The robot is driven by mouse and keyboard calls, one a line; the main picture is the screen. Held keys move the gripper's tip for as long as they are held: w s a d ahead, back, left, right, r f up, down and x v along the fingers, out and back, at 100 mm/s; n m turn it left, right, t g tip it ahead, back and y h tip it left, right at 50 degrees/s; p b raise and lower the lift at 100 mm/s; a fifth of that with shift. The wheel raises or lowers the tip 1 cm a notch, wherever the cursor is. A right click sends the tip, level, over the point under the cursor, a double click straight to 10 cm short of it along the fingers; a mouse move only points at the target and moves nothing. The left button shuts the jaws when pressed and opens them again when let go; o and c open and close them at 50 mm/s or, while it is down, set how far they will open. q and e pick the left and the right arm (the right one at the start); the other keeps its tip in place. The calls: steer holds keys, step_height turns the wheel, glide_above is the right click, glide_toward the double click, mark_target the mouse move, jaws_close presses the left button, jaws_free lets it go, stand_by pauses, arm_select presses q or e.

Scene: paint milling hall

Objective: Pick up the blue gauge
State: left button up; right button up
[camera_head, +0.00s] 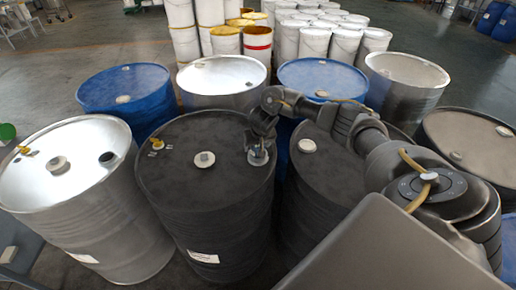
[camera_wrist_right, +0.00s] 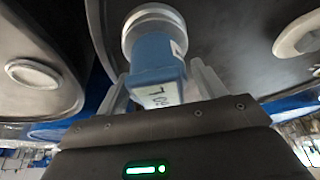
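The blue gauge (camera_wrist_right: 152,55) shows in the right wrist view as a blue block with a white label and a white round end. It is at the dark drum's lid (camera_head: 200,185), near the lid's right edge in the head view, where my gripper mostly hides it. My right gripper (camera_head: 258,152) reaches down over it from the right. Its fingers (camera_wrist_right: 160,88) stand on both sides of the blue body, with a small gap visible at the right finger. My left gripper is not in view.
A yellow gauge (camera_head: 157,144) stands on the same lid, left of a white cap (camera_head: 204,159). Another yellow gauge (camera_head: 24,150) is on the white drum (camera_head: 65,165). Blue drums (camera_head: 125,88) and a silver drum (camera_head: 222,75) crowd close behind. White buckets (camera_head: 300,40) are stacked farther back.

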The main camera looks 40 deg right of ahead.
steer(key=c, duration=1.2)
steer(key=shift+o, duration=0.2)
steer(key=shift+r, duration=0.1)
steer(key=shift+w+r, duration=0.1)
steer(key=shift+r, duration=0.55)
steer(key=v, duration=0.3)
steer(key=shift+w+r, duration=0.1)
steer(key=shift+w, duration=0.2)
steer(key=s+a+r+p, duration=0.8)
steer(key=a+p, duration=0.2)
steer(key=shift+s+r, duration=0.3)
steer(key=shift+s, duration=0.1)
